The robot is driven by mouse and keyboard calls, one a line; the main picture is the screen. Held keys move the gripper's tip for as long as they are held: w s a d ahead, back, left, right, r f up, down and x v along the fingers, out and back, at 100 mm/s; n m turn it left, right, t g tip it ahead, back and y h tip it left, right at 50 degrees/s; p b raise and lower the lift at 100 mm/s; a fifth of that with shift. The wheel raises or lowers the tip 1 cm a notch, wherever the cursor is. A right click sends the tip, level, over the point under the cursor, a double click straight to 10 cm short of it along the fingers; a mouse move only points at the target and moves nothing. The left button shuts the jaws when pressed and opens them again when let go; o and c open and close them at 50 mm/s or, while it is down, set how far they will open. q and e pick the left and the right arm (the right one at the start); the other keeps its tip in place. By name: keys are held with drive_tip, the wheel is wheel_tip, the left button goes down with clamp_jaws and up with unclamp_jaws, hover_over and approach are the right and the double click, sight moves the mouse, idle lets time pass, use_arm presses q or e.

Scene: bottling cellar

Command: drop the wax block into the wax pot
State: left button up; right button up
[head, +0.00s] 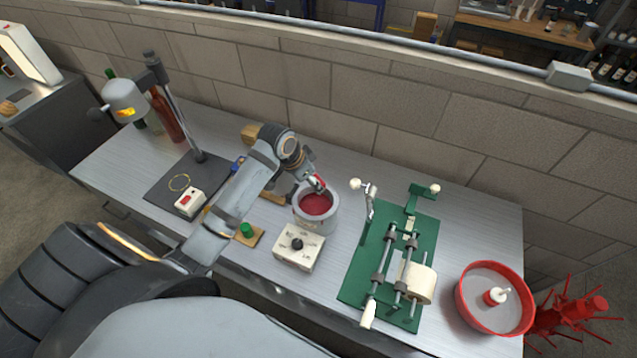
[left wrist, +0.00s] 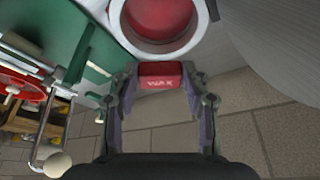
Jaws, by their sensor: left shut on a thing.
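The wax block (left wrist: 160,82) is red and marked "WAX". My left gripper (left wrist: 160,72) is shut on it, with one finger on each side. In the head view the block (head: 319,181) shows as a small red piece in my left gripper (head: 314,183), at the far edge of the wax pot. The wax pot (head: 301,214) is a light grey round vessel with dark red wax (head: 315,204) inside. In the left wrist view the pot's pale rim (left wrist: 122,32) lies just past the block. The exact height of the block over the rim is hard to tell. My right gripper is not in view.
A white control box (head: 299,247) with a black knob stands in front of the pot. A green hand-cranked machine (head: 352,284) is to its right, then a red basin (head: 463,301). A block wall (head: 330,115) runs behind.

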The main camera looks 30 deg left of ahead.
use_arm(q)
wheel_tip(320, 180, down, 6)
drive_tip(key=shift+s+a, duration=0.15)
drive_tip(key=shift+s, duration=0.2)
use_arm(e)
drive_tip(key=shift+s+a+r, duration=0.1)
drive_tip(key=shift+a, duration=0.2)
use_arm(q)
drive_tip(key=shift+f, duration=0.1)
drive_tip(key=o, duration=1)
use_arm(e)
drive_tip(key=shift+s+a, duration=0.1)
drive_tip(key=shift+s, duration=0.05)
use_arm(q)
drive_tip(key=shift+v, duration=6.05)
